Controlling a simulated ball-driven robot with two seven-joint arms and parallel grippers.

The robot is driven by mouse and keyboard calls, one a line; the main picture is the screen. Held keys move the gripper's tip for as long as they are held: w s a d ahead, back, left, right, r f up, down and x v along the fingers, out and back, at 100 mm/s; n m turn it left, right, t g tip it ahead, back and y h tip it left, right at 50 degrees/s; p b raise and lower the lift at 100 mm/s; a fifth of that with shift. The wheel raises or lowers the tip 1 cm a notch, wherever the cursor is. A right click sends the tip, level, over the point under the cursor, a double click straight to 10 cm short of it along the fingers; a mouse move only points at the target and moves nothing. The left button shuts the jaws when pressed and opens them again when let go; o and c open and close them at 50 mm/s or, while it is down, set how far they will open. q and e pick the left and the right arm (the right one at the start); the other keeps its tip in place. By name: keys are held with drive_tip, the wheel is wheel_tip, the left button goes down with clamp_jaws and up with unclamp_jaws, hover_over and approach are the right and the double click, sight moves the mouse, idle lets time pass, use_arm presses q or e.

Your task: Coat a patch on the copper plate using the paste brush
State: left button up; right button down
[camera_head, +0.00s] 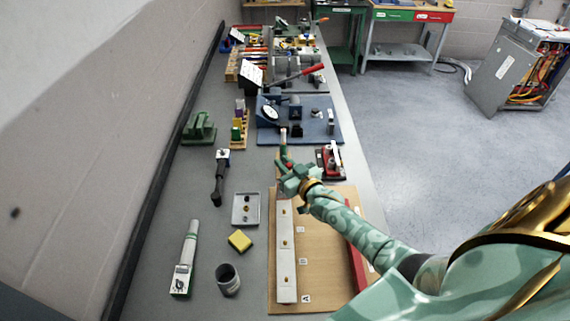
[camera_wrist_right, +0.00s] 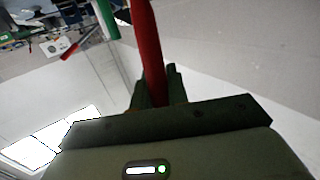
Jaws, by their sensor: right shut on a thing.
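My right gripper (camera_head: 285,162) is above the far end of a wooden board. In the right wrist view its fingers (camera_wrist_right: 157,88) are shut on a red handle (camera_wrist_right: 148,40), which looks like the paste brush. The handle runs up out of that view, so its bristles do not show there. No plate of clear copper colour can be made out. A long pale bar (camera_head: 286,260) with brass studs lies on the board, below and nearer than the gripper. A dark grey open pot (camera_head: 228,280) stands left of the board. My left gripper is not in view.
The wooden board (camera_head: 322,265) has letter labels and a red bar (camera_head: 355,255). A yellow sponge (camera_head: 239,241), a small tray (camera_head: 236,219) and a pale-handled meter (camera_head: 186,260) are to its left. A blue base (camera_head: 325,132) with instruments stands beyond the gripper. The bench's left middle is partly clear.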

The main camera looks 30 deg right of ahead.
drive_tip(key=shift+f+b, duration=0.35)
drive_tip(key=shift+f, duration=0.05)
drive_tip(key=shift+w, duration=0.1)
idle(0.3)
drive_tip(key=shift+w+d, duration=0.15)
drive_tip(key=shift+s+a+p, duration=0.4)
drive_tip(key=shift+s+a, duration=0.1)
drive_tip(key=shift+s, duration=0.3)
drive_tip(key=shift+w+d, duration=0.1)
drive_tip(key=shift+w, duration=0.05)
